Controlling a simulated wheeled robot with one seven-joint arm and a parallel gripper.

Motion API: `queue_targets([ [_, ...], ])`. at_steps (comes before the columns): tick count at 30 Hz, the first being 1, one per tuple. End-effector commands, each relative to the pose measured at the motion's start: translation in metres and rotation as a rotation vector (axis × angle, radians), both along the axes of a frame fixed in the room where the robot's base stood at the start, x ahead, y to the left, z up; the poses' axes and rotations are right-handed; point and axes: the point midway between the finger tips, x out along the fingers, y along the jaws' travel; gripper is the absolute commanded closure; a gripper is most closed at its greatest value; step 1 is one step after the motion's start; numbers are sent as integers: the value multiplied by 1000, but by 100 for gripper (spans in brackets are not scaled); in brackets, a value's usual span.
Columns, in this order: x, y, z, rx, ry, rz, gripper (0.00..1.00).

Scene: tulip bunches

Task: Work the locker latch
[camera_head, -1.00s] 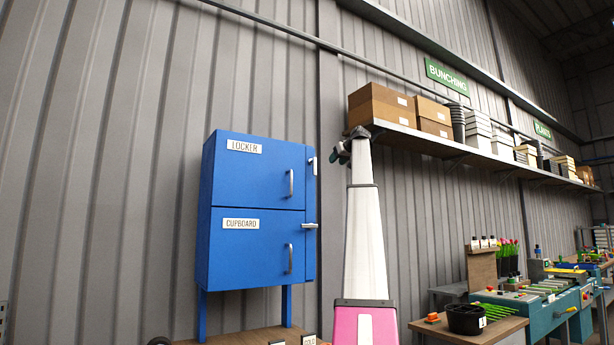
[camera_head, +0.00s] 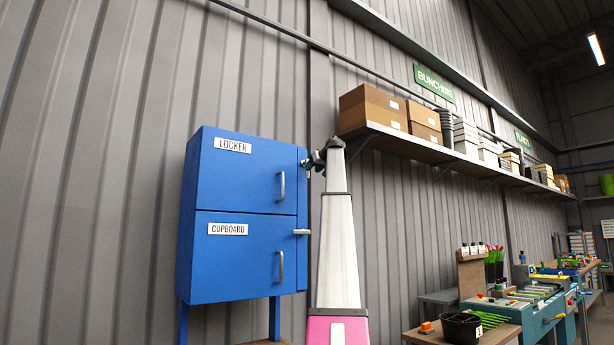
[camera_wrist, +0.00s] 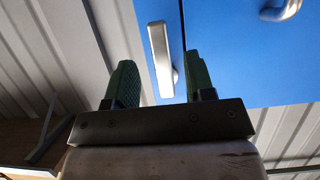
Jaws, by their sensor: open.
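The blue locker (camera_head: 240,178) is the upper compartment of a wall-side cabinet, with a "LOCKER" label and its door shut. Its silver latch (camera_wrist: 159,55) lies along the door seam in the wrist view; in the head view my gripper largely hides it. My gripper (camera_head: 317,160) is at the cabinet's upper right edge. In the wrist view its two green fingers (camera_wrist: 160,78) are apart, and the latch shows between them. I cannot tell whether they touch it. The locker's door handle (camera_head: 282,185) stands left of the latch; part of a silver handle (camera_wrist: 282,8) shows at the wrist view's top right.
The "CUPBOARD" door (camera_head: 235,262) below has its own handle and a roughly level latch (camera_head: 301,232). A shelf (camera_head: 400,139) with boxes (camera_head: 372,108) juts out above and right of my gripper. Workbenches (camera_head: 530,315) stand at the lower right.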

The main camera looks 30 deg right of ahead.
Motion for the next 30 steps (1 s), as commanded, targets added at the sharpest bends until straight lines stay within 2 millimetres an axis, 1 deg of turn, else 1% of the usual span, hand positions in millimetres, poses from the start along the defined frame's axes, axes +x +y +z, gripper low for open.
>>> queue_targets([
  [1,11,0,-4,1,1,2,51],
  [3,22,1,-9,1,1,1,51],
  [6,37,2,-14,1,0,1,51],
  [9,47,4,-19,0,0,1,51],
  [13,52,4,-22,0,0,0,51],
  [19,52,4,-22,0,0,0,51],
  [20,52,4,-22,0,0,0,54],
  [21,52,4,-22,0,0,0,67],
  [23,52,4,-22,0,0,0,87],
  [24,52,4,-22,0,0,0,100],
  [30,52,5,-22,4,0,1,100],
])
